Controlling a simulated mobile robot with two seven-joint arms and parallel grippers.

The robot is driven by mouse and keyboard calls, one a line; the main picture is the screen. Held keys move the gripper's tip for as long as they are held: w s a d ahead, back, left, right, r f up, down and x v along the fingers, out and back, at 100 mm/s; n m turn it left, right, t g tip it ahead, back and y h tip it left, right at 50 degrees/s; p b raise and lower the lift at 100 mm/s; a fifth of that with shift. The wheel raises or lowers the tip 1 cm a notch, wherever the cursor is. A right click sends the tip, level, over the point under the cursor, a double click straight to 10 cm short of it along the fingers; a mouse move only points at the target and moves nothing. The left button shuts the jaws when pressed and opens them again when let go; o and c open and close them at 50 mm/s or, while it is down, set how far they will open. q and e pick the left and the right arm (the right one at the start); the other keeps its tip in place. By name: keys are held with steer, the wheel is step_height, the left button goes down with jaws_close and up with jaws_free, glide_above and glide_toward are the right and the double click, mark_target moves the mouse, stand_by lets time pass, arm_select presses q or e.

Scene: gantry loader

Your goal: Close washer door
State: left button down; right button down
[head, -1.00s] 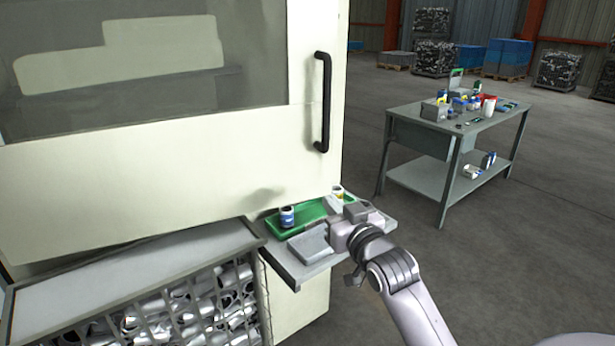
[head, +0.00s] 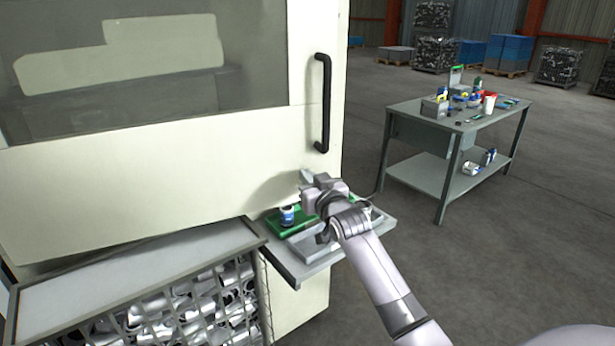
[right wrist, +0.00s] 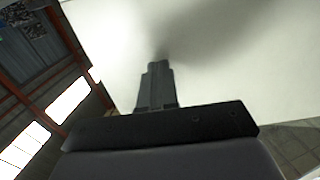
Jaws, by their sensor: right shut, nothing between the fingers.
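The washer door (head: 200,160) is a large cream panel with a dark window, filling the left of the head view. Its black vertical handle (head: 323,103) is near the panel's right edge. My right gripper (head: 306,176) is in front of the panel's lower right part, below the handle. In the right wrist view the fingers (right wrist: 158,68) are shut together and empty, pointing at the cream surface (right wrist: 230,60), with a shadow at their tips. I cannot tell whether they touch it. My left gripper is not in view.
A small grey shelf (head: 300,272) with a green tray (head: 278,226) and a small can (head: 287,215) lies below my right gripper. A crate of metal parts (head: 262,290) stands at lower left. A grey table (head: 400,110) with items stands at the right; open floor surrounds it.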

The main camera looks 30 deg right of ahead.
steer(key=shift+w, duration=0.25)
